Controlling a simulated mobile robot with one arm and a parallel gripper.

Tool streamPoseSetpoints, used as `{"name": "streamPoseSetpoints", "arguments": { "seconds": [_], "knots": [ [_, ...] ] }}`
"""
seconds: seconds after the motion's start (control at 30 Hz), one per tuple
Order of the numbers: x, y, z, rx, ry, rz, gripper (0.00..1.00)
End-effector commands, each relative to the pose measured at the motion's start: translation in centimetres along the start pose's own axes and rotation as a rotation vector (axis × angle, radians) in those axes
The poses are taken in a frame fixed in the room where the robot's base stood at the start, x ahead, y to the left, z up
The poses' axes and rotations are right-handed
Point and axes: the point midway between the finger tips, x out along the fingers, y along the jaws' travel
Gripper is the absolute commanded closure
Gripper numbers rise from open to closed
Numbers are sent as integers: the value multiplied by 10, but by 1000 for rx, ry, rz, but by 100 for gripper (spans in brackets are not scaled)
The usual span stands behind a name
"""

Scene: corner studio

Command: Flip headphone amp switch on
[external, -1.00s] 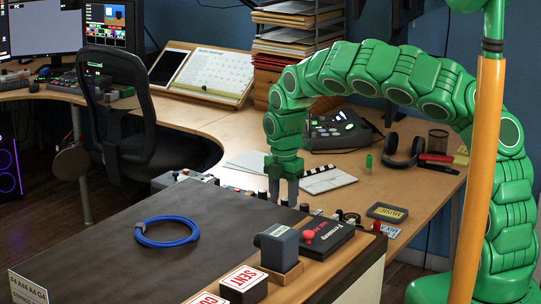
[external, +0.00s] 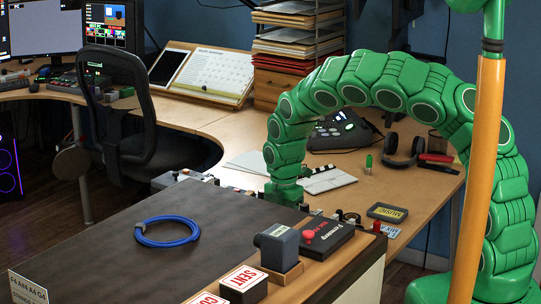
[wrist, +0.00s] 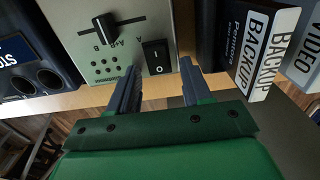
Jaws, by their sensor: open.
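A pale grey box (wrist: 75,18) in the wrist view carries a black rocker switch (wrist: 156,57), marked I at the top and O at the bottom. Which side of the rocker is pressed I cannot tell. To its left are a black slider (wrist: 106,29) marked A, A-B, B and several small holes. My gripper (wrist: 158,70) is open and empty, with one fingertip to each side of the rocker switch. In the external view my gripper (external: 285,194) points down at the row of devices behind the dark desktop; its fingertips and the box are hidden there.
A dark blue box with two round sockets (wrist: 48,79) is left of the grey box. A red-knobbed black box (external: 328,238) and a blue cable coil (external: 166,240) sit nearer on the desk.

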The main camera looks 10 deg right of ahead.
Motion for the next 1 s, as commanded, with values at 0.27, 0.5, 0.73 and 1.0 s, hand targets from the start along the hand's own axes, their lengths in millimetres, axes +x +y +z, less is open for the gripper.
{"name": "streamPoseSetpoints", "arguments": {
  "seconds": [0.27,0.5,0.73,1.0],
  "knots": [
    [0,0,0,0,0,1,60],
    [0,0,0,0,0,1,97],
    [0,1,1,3,6,2,100],
    [-3,3,6,8,46,8,100]
  ]
}}
